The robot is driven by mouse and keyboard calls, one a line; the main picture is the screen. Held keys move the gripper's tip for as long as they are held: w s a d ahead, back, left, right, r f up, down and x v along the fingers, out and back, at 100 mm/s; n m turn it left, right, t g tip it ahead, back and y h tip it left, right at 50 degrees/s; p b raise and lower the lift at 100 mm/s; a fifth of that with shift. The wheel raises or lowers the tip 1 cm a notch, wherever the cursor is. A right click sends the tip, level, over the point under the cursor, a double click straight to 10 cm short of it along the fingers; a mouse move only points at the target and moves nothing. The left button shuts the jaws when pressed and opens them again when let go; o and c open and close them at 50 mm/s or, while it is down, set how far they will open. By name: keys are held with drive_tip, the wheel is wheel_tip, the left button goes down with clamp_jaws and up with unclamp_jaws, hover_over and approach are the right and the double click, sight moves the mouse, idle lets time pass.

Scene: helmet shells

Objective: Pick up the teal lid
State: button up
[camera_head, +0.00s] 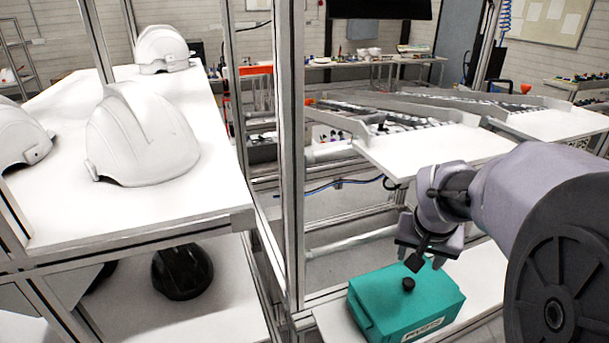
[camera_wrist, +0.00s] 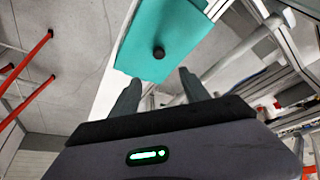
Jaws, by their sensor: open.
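The teal lid (camera_head: 385,283) tops a teal box (camera_head: 432,323) on a white shelf at the lower right of the head view. A black knob (camera_head: 409,284) stands on the lid. In the wrist view the teal lid (camera_wrist: 160,30) is at the top centre, with its knob (camera_wrist: 159,52) ahead of the fingers. My gripper (camera_head: 416,262) is above the box in the head view, close to the knob. In the wrist view my gripper (camera_wrist: 160,85) has its two fingers spread with nothing between them. I cannot tell whether a fingertip touches the lid.
White helmet shells (camera_head: 140,135) stand on a white table (camera_head: 120,225) at the left, with a black helmet (camera_head: 182,271) on the shelf below. A metal frame post (camera_head: 291,150) rises left of the box. A white sloped rack table (camera_head: 440,150) stands behind my gripper.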

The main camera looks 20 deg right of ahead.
sight(409, 281)
drive_tip(key=b+x, duration=0.1)
drive_tip(key=x, duration=0.4)
drive_tip(key=b+x, duration=0.1)
drive_tip(key=x, duration=0.4)
drive_tip(key=b+x, duration=0.1)
drive_tip(key=x, duration=0.4)
drive_tip(key=shift+s+a+f, duration=0.15)
drive_tip(key=shift+s+a, duration=0.15)
drive_tip(key=shift+s, duration=0.1)
clamp_jaws()
